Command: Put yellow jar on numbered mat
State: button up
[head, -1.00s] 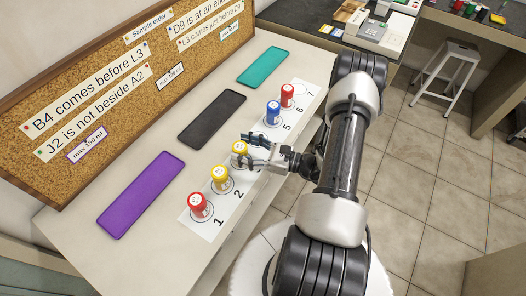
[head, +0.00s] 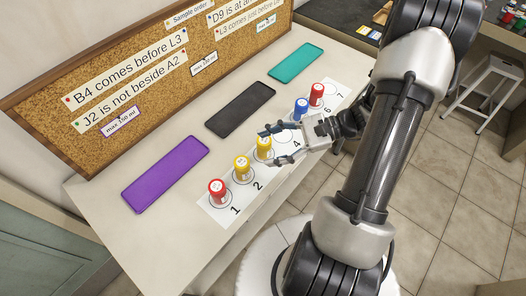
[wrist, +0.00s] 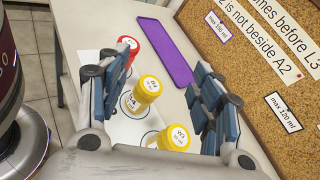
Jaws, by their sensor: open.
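The white numbered mat (head: 215,209) runs along the bench front, with printed circles and numbers. A yellow jar (head: 264,146) stands upright at the third place, between 2 and 4. A second yellow jar (head: 242,169) stands at place 2. My gripper (head: 268,147) is open, with a finger on either side of the third-place jar. In the wrist view this jar (wrist: 174,137) shows between the spread fingers, with a gap visible on each side. The second yellow jar (wrist: 147,89) is beyond it.
A red jar (head: 217,190) stands at 1, a blue jar (head: 301,107) by 5, and another red jar (head: 316,94) by 6. Purple (head: 166,174), black (head: 240,109) and teal (head: 295,62) trays lie behind the mat. A corkboard (head: 60,105) stands at the back.

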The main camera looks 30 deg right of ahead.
jog(key=s+a+r+n+h, duration=0.5)
jog(key=r+n+h, duration=0.1)
jog(key=r+n, duration=0.3)
jog(key=s+a+r+n+h, duration=0.4)
jog(key=r+n+h, duration=0.3)
jog(key=r+n, duration=0.2)
jog(key=shift+s+a+n+g, duration=0.35)
jog(key=shift+s+n, duration=0.15)
jog(key=shift+s, duration=0.35)
